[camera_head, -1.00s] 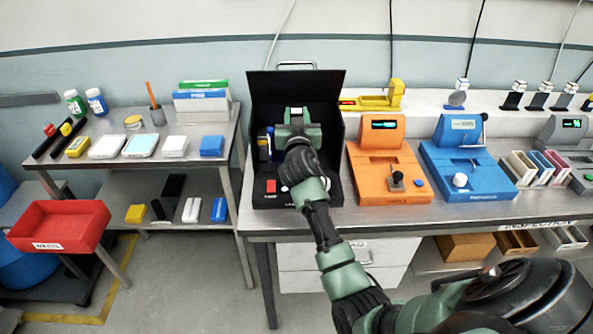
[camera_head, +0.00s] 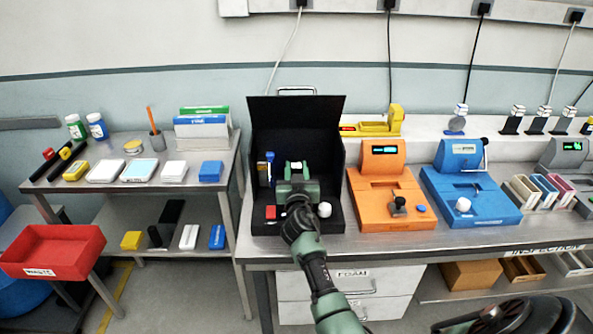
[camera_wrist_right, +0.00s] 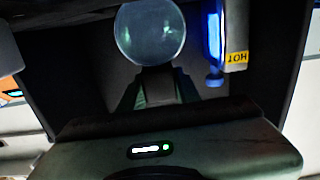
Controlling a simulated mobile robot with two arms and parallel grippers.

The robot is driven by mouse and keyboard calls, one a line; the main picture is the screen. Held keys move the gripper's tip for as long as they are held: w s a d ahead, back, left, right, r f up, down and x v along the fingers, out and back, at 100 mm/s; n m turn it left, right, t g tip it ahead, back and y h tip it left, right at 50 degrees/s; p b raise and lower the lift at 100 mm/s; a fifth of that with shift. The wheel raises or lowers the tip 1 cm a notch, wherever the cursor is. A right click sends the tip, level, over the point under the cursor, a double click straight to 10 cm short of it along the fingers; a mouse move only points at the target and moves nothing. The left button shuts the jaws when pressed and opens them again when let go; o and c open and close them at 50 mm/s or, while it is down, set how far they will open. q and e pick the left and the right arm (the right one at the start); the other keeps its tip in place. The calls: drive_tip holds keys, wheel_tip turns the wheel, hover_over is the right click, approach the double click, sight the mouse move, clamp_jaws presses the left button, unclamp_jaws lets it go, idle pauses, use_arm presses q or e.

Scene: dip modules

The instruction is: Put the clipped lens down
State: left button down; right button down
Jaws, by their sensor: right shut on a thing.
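My right gripper (camera_head: 297,167) is inside the open black case (camera_head: 335,160) on the steel bench. In the right wrist view its fingers (camera_wrist_right: 153,88) are shut on a round clear lens (camera_wrist_right: 150,32), which stands up beyond the fingertips. The lens clip is not clear to see. In the head view the gripper body largely hides what it holds. I cannot tell whether the lens touches the case floor. My left gripper is not in view.
In the case are a blue-lit tool by a yellow HOT label (camera_wrist_right: 237,57), a red block (camera_head: 270,212) and a white round knob (camera_head: 324,209). An orange device (camera_head: 375,190) and a blue device (camera_head: 470,195) stand to the right. A red bin (camera_head: 50,250) is at left.

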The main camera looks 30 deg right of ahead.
drive_tip(key=shift+f+b, duration=0.15)
drive_tip(key=shift+b, duration=0.15)
drive_tip(key=c, duration=1)
unclamp_jaws()
